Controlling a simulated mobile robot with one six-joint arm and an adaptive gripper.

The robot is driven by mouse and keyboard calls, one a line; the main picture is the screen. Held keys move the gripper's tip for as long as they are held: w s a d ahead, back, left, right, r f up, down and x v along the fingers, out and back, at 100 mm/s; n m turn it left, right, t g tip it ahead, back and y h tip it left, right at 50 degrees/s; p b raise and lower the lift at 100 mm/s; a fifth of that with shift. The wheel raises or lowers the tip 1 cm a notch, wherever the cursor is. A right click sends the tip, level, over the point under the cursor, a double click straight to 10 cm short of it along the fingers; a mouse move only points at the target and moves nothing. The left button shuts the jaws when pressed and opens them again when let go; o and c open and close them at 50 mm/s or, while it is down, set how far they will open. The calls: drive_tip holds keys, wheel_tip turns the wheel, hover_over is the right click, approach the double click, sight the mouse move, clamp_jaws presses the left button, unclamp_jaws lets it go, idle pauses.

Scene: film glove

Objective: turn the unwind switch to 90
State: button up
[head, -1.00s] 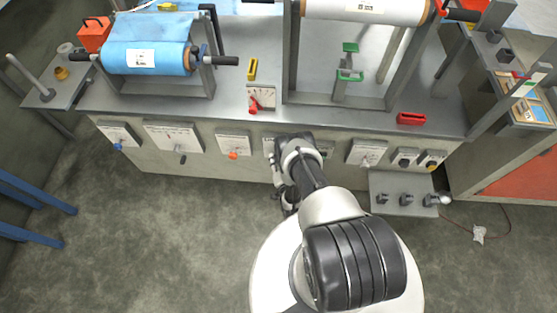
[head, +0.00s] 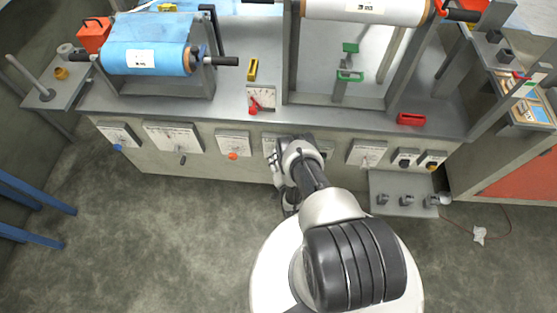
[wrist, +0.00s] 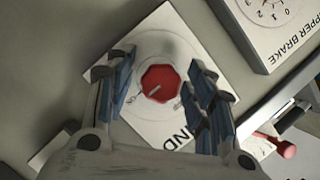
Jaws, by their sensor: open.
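A red faceted knob (wrist: 160,84) sits on a white square plate (wrist: 165,35) in the wrist view. The plate's lettering is partly hidden; "ND" shows. A pale pointer line on the knob points to the lower left of the picture. My gripper (wrist: 162,70) is open, with its blue-padded fingers on either side of the knob. A gap shows between the knob and each finger; whether the fingers reach down around it is hard to tell. In the head view my arm hides the knob and covers part of a white panel plate (head: 269,146).
A plate with a dial, lettered "UPPER BRAKE" in part (wrist: 272,22), lies close at the upper right in the wrist view. A red-ended lever (wrist: 282,147) is at the lower right. In the head view, other switch plates, such as one with an orange knob (head: 233,155), line the bench front.

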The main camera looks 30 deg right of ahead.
drive_tip(key=v, duration=0.7)
drive_tip(key=shift+s, duration=0.25)
idle(0.6)
